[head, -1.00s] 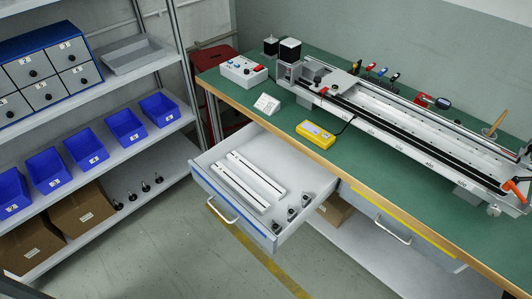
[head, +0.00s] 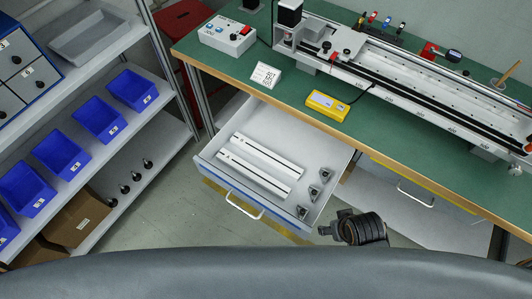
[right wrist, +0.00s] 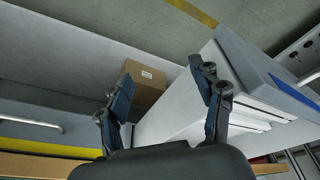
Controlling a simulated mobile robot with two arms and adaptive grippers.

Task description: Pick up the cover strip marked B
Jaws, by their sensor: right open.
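Two long white cover strips lie side by side in the open drawer (head: 224,150) in the head view, the far strip (head: 268,155) and the near strip (head: 252,173). Their letters are too small to read, so I cannot tell which is B. My right gripper (head: 336,224) is just outside the drawer's front right corner, apart from both strips. In the right wrist view my right gripper (right wrist: 162,88) is open and empty, with the drawer's grey side and front beside it. My left gripper is not in view.
Several small dark parts (head: 314,190) stand in the drawer's right side. A green workbench (head: 215,62) with a gantry rail, a yellow device (head: 327,106) and a control box (head: 228,37) lies behind. A shelf with blue bins (head: 97,119) stands left. A cardboard box (right wrist: 146,84) sits below the bench.

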